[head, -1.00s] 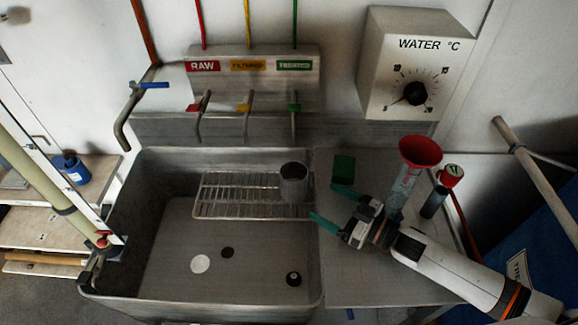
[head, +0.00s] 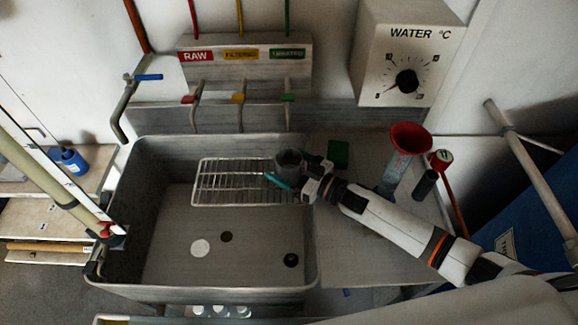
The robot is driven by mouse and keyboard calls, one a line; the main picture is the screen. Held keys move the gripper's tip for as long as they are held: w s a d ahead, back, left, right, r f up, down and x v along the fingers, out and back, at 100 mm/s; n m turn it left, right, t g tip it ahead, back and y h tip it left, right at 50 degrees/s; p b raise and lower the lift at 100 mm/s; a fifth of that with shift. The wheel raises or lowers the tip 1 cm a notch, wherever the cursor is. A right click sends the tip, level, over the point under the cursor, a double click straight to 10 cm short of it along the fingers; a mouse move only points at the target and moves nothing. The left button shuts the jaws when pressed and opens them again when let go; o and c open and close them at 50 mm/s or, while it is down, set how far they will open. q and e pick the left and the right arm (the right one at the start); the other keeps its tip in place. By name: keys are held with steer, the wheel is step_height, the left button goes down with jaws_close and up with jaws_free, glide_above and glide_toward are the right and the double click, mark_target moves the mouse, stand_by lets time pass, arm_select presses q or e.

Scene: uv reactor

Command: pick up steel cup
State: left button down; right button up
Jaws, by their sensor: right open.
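The steel cup (head: 289,161) is a dark grey cylinder standing upright on the right end of the wire rack in the sink. My right gripper (head: 290,172) comes in from the right with its green-tipped fingers apart. One finger shows in front of the cup and the other shows at its right, partly behind it. The cup appears to be at or between the fingers; I cannot tell whether they touch it. My left gripper is out of view.
The wire rack (head: 225,183) lies over the steel sink (head: 190,270). Labelled taps (head: 238,105) hang behind the sink.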

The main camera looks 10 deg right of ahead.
steer(key=shift+w+a, duration=0.5)
steer(key=shift+a, duration=0.05)
steer(key=c, duration=1.1)
steer(key=shift+c, duration=0.3)
steer(key=shift+d, duration=0.1)
